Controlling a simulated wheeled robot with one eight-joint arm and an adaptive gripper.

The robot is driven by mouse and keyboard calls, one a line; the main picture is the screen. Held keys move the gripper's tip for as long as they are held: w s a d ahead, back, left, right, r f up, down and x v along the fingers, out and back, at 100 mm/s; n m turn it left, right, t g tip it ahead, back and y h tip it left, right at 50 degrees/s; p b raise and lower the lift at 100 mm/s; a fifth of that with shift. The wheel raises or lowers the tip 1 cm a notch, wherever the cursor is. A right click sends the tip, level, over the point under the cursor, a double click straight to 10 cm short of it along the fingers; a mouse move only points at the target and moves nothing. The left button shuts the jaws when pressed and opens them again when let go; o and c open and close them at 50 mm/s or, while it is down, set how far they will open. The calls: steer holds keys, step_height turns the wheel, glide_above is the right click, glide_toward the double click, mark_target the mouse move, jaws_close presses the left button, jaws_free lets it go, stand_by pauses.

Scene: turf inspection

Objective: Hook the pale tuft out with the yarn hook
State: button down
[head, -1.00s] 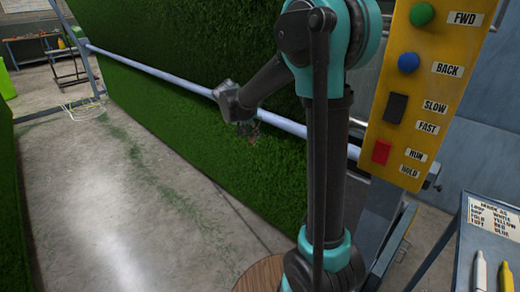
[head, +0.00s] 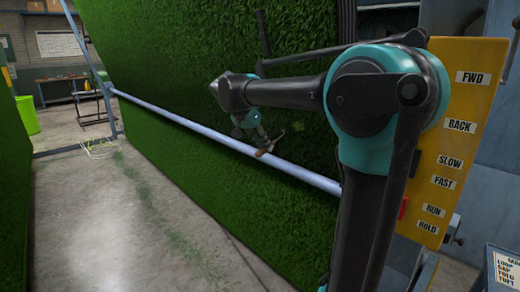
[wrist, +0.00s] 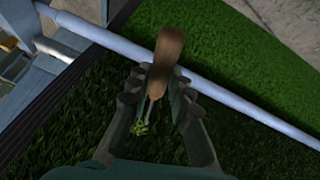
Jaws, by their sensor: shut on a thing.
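My gripper (wrist: 157,93) is shut on the yarn hook's wooden handle (wrist: 168,52) in the wrist view. The hook's thin metal shank runs from the handle back toward the turf. A small pale yellow-green tuft (wrist: 140,128) shows near the shank's end. I cannot tell whether the hook has caught it. In the head view my gripper (head: 254,133) is by the turf face, just above the pale rail, with the handle (head: 264,151) pointing down and the shank toward the turf. The hook's tip is too small to make out.
The hanging green turf (head: 200,60) fills the middle. The pale rail (head: 215,137) crosses in front of it. A yellow control panel (head: 458,140) stands at right.

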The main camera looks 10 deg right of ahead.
steer(key=shift+w+d+r, duration=0.25)
steer(key=shift+w+d, duration=0.25)
steer(key=shift+d, duration=0.15)
steer(key=shift+w+d+r, duration=0.2)
steer(key=shift+w+d, duration=0.3)
steer(key=shift+d, duration=0.2)
steer(key=shift+w+d+r, duration=0.25)
steer(key=shift+w+d, duration=0.25)
steer(key=shift+d, duration=0.15)
steer(key=shift+w+d+r, duration=0.25)
steer(key=shift+w+d, duration=0.25)
steer(key=shift+d, duration=0.2)
steer(key=shift+w+d+r, duration=0.25)
steer(key=shift+w+d, duration=0.25)
steer(key=shift+d, duration=0.15)
stand_by(0.4)
steer(key=shift+f, duration=0.15)
steer(key=shift+w+d+f, duration=0.15)
steer(key=shift+d+f, duration=0.05)
steer(key=shift+f, duration=0.8)
steer(key=shift+f, duration=0.1)
steer(key=shift+x, duration=0.9)
steer(key=shift+a, duration=0.15)
